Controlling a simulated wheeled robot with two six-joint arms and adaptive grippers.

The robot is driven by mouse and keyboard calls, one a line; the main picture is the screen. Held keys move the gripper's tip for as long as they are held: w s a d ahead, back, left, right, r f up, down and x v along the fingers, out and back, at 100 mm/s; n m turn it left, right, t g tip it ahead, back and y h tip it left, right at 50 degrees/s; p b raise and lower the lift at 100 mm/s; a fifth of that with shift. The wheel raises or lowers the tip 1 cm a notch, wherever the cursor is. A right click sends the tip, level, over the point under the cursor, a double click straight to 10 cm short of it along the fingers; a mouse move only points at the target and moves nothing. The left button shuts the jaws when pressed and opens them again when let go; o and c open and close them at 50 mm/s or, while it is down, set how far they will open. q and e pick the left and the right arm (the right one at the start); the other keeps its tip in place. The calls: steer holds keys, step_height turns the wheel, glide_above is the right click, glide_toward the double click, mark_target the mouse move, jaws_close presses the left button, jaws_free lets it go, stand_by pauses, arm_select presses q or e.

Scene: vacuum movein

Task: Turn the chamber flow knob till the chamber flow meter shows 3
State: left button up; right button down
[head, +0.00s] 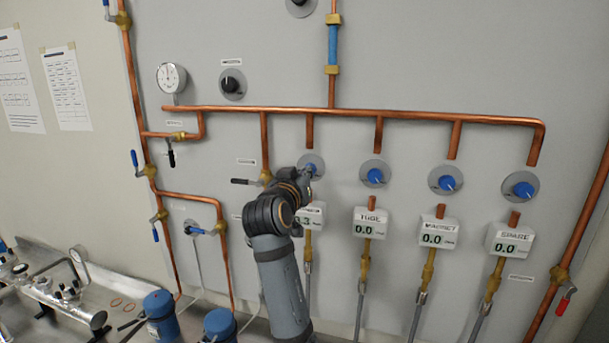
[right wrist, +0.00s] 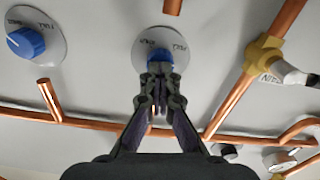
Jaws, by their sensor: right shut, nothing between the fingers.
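My right gripper (head: 304,176) is at the leftmost blue knob of the row, on its round grey plate (head: 319,159). In the right wrist view the closed fingertips (right wrist: 160,72) cover the lower part of this blue knob (right wrist: 160,56). I cannot tell whether they touch it. The fingers are shut with nothing visible between them. The chamber flow meter (head: 317,216) is the white box below that knob. My arm hides its left part; the visible digits look like 0.3. My left gripper is not in view.
The tube knob (head: 375,175), magnet knob (head: 446,183) and spare knob (head: 523,189) sit to the right; their meters read 0.0. A copper manifold (head: 400,114) runs above. A black-handled valve (head: 243,181) sticks out just left of my gripper.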

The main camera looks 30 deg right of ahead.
steer(key=c, duration=2.1)
jaws_free()
steer(key=o, duration=1.1)
steer(key=shift+w+d+f, duration=0.15)
steer(key=shift+d, duration=0.1)
steer(key=shift+w+d+f, duration=0.1)
step_height(320, 180, up, 10)
steer(key=shift+r, duration=0.1)
steer(key=shift+f, duration=0.2)
